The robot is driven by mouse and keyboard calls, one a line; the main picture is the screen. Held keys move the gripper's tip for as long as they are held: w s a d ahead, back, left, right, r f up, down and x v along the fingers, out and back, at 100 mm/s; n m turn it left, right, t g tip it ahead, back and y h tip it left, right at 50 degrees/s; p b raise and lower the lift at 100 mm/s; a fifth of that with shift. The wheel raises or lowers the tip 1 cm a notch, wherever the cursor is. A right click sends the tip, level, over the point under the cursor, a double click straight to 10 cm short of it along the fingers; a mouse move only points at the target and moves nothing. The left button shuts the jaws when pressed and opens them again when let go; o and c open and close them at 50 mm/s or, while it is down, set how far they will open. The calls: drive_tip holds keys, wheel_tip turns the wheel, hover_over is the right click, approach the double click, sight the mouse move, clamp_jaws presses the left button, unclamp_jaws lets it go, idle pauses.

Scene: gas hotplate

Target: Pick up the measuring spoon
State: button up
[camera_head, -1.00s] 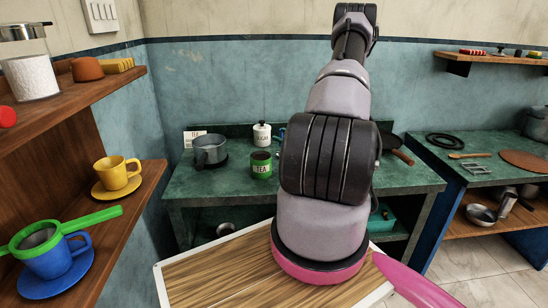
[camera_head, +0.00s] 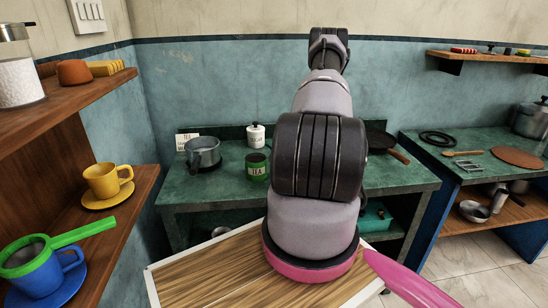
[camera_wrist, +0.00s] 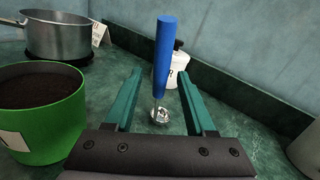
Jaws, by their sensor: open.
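The measuring spoon, with a blue handle (camera_wrist: 164,58) and a small shiny metal bowl (camera_wrist: 160,116), shows in the wrist view. It stands upright, with its bowl low at the green counter. My gripper (camera_wrist: 160,78) is open, one teal finger on each side of the spoon in the picture. I see no contact between the fingers and the handle. In the head view my arm hides the gripper and the spoon.
A green TEA canister (camera_wrist: 42,110) stands close on the left, with a metal pot (camera_wrist: 55,35) behind it. A white lidded jar (camera_wrist: 178,72) is just behind the spoon. A dark backsplash (camera_wrist: 225,85) runs along the wall. A dark pan (camera_head: 378,138) lies right of my arm.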

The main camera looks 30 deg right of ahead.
drive_tip(key=w, duration=0.3)
drive_tip(key=shift+w+a, duration=0.15)
drive_tip(key=shift+w, duration=0.1)
drive_tip(key=shift+c, duration=0.3)
clamp_jaws()
idle(0.9)
